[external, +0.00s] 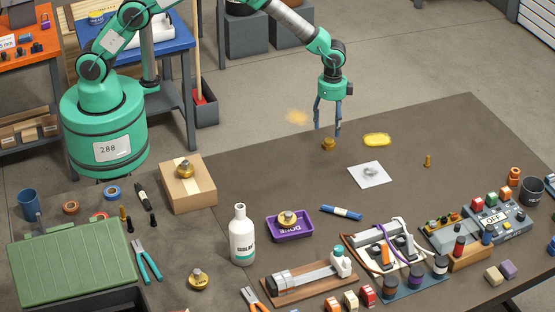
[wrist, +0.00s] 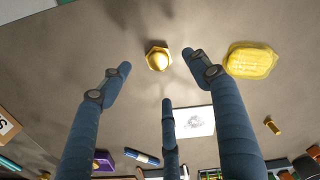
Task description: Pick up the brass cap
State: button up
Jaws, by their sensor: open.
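A brass cap (external: 328,144) with a hex rim and domed top stands on the dark table near its back edge. In the wrist view the cap (wrist: 158,58) lies just beyond my fingertips, with nothing covering it. My gripper (external: 328,130) is right above the cap, pointing down. Its three blue fingers are spread open and empty, and in the wrist view the gripper (wrist: 160,78) shows them around and short of the cap. I cannot tell whether any finger touches it.
A yellow oval piece (external: 377,140) lies close right of the cap. Similar brass pieces sit on a cardboard box (external: 190,200), in a purple tray (external: 291,235) and on the table (external: 198,281).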

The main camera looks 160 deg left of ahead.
aim_at(329, 140)
jog(key=shift+f, duration=1.15)
jog(key=shift+f, duration=0.1)
jog(key=shift+s+d+f+b, duration=0.1)
jog(key=shift+f+b, duration=0.6)
jog(key=shift+f, duration=1.8)
jog(key=c, duration=1.3)
